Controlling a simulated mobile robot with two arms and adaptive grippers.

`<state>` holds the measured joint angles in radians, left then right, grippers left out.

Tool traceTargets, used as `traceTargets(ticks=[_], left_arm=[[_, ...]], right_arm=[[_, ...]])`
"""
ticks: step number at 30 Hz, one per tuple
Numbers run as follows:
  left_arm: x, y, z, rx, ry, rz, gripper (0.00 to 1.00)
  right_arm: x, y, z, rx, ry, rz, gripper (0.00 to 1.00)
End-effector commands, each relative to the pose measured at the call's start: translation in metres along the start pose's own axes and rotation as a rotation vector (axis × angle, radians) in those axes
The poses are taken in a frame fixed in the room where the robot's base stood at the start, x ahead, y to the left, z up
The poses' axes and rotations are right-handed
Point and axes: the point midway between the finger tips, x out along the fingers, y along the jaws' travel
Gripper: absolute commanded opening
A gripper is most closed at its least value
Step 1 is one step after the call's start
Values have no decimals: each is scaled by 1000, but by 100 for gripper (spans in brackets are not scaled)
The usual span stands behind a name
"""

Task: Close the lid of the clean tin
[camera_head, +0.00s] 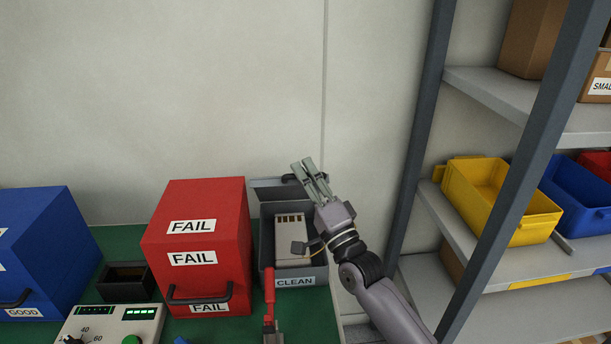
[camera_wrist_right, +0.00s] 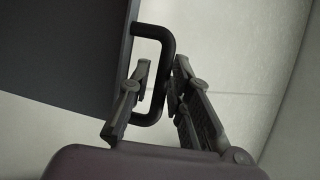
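The clean tin (camera_head: 265,250) is a dark grey box labelled CLEAN on the bench. Its lid (camera_head: 267,190) stands raised at the back, with a dark handle (camera_head: 289,178) at its right. A beige slotted block lies inside the tin. My right gripper (camera_head: 303,163) is above the tin's right back corner, at the lid handle. In the right wrist view, the lid (camera_wrist_right: 75,45) is at the upper left, and its handle (camera_wrist_right: 168,50) passes between the gripper's (camera_wrist_right: 162,65) two fingers. A gap shows between the left finger and the handle. My left gripper is not in view.
A red FAIL box (camera_head: 210,225) stands close left of the tin, and a blue GOOD box (camera_head: 50,250) is farther left. A red-handled tool (camera_head: 269,287) is in front of the tin. A shelf post (camera_head: 420,130) rises at the right, beside shelves holding bins.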

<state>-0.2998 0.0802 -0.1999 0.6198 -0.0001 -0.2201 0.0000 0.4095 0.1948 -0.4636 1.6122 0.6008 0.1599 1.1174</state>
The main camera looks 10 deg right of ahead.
Motion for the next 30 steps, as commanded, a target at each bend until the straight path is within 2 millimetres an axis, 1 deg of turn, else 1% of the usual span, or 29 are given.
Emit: traceTargets(ticks=[4,7,11,15,18,21,25,30], left_arm=[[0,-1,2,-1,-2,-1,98],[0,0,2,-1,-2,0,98],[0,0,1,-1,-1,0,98],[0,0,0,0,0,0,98],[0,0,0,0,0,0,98],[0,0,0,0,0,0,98],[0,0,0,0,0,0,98],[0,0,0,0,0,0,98]], right_arm=[[-4,0,0,1,0,0,19],[-15,1,0,1,0,2,19],[-41,2,0,1,-1,4,19],[-72,2,0,0,-1,5,19],[-91,2,0,-1,-1,4,19],[-106,1,0,-1,-1,3,19],[-117,0,0,0,0,1,19],[-120,0,0,0,0,0,19]])
